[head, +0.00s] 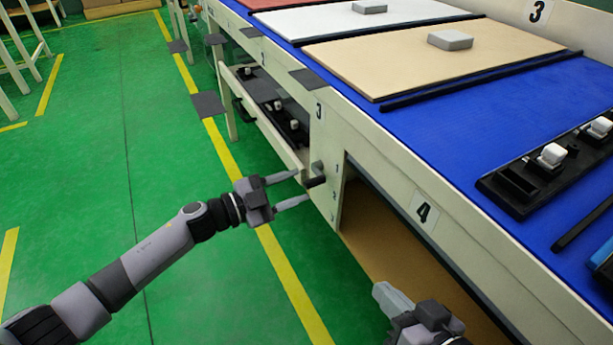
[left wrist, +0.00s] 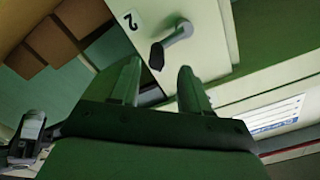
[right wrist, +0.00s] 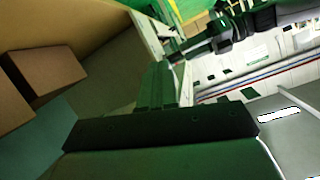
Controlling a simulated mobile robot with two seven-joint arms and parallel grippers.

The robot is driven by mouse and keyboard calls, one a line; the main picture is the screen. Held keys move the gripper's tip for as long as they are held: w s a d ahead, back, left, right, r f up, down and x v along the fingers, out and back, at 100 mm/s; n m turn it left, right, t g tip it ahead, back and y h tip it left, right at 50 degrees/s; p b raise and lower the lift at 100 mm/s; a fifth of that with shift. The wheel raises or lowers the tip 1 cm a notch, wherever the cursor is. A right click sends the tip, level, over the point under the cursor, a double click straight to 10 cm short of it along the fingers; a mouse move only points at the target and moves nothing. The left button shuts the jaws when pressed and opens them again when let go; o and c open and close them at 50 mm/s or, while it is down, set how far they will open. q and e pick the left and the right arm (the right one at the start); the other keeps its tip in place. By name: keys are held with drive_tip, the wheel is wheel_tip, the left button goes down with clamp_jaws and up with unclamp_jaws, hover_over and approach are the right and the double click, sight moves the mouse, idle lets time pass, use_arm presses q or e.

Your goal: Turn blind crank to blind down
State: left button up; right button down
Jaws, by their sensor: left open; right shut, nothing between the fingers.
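The blind crank (head: 316,180) sits on the pale end panel of the workbench, with a grey arm and a dark handle. In the left wrist view the crank (left wrist: 178,34) shows its black knob just beyond the fingertips, beside a label "2". My left gripper (head: 303,186) is open, its fingers pointing at the crank, one on each side of the handle's end; I cannot tell whether they touch it. My right gripper (head: 384,296) is shut and empty, low in front of the bench opening; its closed fingers also show in the right wrist view (right wrist: 160,84). I cannot make out the blind.
The bench's blue top (head: 440,125) carries beige and white boards and a black clip tray (head: 530,185). An open shelf with dark trays (head: 280,110) lies behind the crank panel. Brown boxes (right wrist: 45,80) are inside the bench.

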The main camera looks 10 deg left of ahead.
use_arm(q)
drive_tip(key=shift+v, duration=1.15)
use_arm(e)
drive_tip(key=shift+s+d+f+h, duration=0.2)
drive_tip(key=shift+d+f+h, duration=0.05)
drive_tip(key=shift+d+h, duration=0.15)
use_arm(q)
drive_tip(key=shift+d, duration=0.1)
